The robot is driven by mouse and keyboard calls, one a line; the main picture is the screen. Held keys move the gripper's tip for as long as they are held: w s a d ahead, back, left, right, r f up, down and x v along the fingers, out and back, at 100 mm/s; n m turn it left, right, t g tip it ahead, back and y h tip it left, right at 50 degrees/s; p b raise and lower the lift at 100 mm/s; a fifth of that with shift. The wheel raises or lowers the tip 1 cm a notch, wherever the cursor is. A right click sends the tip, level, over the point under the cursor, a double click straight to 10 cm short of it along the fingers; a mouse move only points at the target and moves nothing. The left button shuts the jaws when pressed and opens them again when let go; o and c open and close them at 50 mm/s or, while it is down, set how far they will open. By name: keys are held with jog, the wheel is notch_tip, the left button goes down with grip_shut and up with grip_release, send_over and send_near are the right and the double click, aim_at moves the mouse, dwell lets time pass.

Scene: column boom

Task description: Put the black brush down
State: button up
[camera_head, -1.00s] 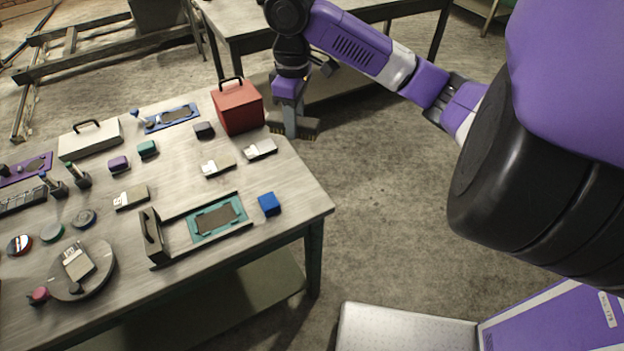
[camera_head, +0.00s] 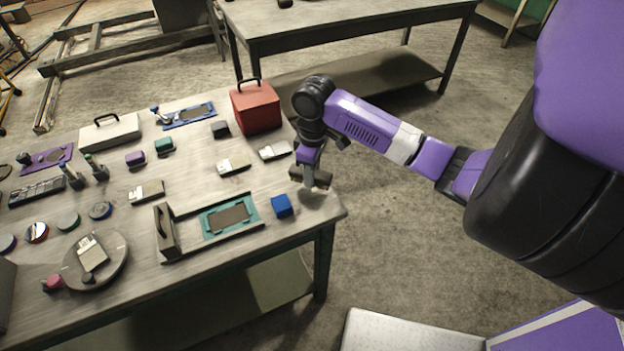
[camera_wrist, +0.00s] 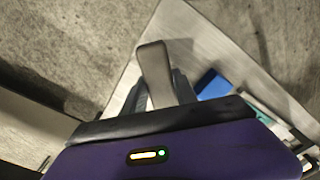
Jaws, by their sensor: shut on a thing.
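My gripper (camera_head: 309,173) is over the right end of the workbench (camera_head: 322,207), near its corner, in the head view. It is shut on the black brush (camera_head: 322,179), whose dark body shows around and below the fingers. In the wrist view the brush's grey-looking handle (camera_wrist: 155,72) stands between the two fingers. Whether the brush touches the bench top is hard to tell. The lower part of the brush is partly hidden by the gripper.
A blue block (camera_head: 282,206) is close to the left of my gripper. A red toolbox (camera_head: 256,110) stands behind, with light-coloured brushes (camera_head: 274,150) nearby. A tray with a teal frame (camera_head: 246,207) lies further left. Bare bench shows near the right corner.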

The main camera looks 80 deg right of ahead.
jog(key=shift+f, duration=1.6)
jog(key=shift+f, duration=0.1)
jog(key=o, duration=1.2)
